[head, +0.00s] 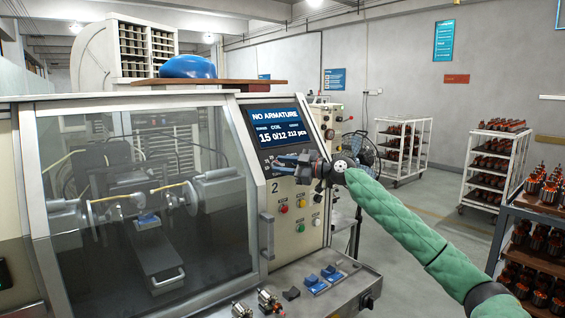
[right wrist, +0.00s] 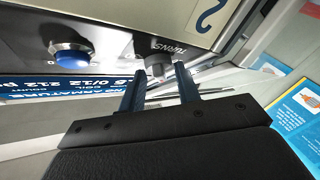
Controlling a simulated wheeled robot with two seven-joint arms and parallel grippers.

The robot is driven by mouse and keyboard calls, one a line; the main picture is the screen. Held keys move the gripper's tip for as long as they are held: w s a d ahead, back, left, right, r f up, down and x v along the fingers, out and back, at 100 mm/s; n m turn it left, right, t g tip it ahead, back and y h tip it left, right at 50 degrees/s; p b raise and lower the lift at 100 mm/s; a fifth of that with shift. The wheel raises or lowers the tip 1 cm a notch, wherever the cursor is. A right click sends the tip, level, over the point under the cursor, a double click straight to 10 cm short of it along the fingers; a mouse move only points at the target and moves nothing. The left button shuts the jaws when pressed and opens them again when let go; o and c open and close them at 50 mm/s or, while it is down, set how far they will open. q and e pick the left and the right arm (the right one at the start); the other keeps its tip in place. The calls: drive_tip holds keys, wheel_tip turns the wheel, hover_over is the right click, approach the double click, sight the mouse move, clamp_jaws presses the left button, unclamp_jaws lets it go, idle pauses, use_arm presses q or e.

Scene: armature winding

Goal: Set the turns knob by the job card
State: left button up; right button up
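My right gripper (right wrist: 160,76) is open. Its two blue-grey fingers point at the panel, with the knob between or just beyond their tips; I cannot tell whether they touch it. In the head view my right gripper (head: 288,164) is at the panel just below the screen (head: 278,127), hiding the knob. The screen reads NO ARMATURE, 15, 0/12 and 212 pcs. I cannot identify the job card. My left gripper is not in view.
Lower on the panel are red, yellow and green buttons (head: 300,203). The winding machine's clear door (head: 150,200) is left of the panel. Armatures (head: 268,301) lie on the front ledge. Racks (head: 495,165) stand right.

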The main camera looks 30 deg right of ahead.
drive_tip(key=shift+w+a, duration=0.1)
idle(0.3)
drive_tip(key=c, duration=0.6)
